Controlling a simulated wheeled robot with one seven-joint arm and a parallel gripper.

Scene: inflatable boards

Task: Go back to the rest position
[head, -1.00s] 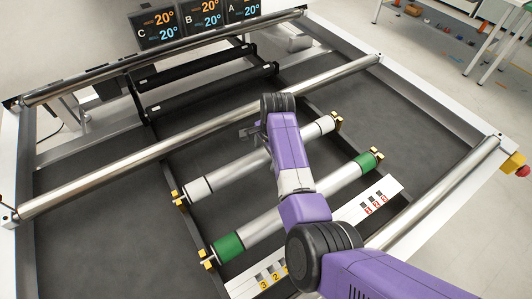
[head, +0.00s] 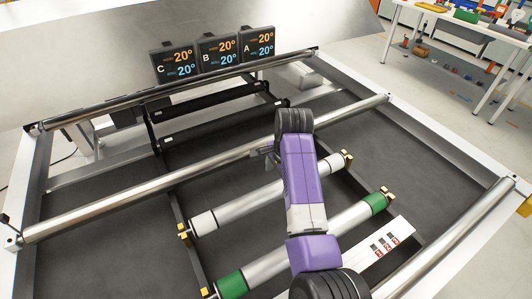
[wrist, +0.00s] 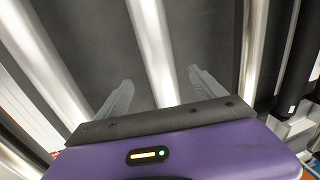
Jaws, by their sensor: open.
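My gripper (wrist: 158,100) is open in the wrist view, its two grey fingers spread apart with nothing held between them. A long metal roller (wrist: 150,40) shows beyond and between the fingers, and I cannot tell the distance to it. In the head view my purple arm reaches over the machine, and my gripper (head: 266,155) is mostly hidden behind the wrist. The arm crosses above the white-ended roller (head: 262,193) and the green-ended roller (head: 270,266), hiding part of each.
Long steel bars (head: 200,168) span the frame, with black bars (head: 215,128) behind. Three displays (head: 218,50) marked C, B and A stand at the back. A white strip with red labels (head: 385,248) lies at the right. A white table (head: 475,28) stands beyond.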

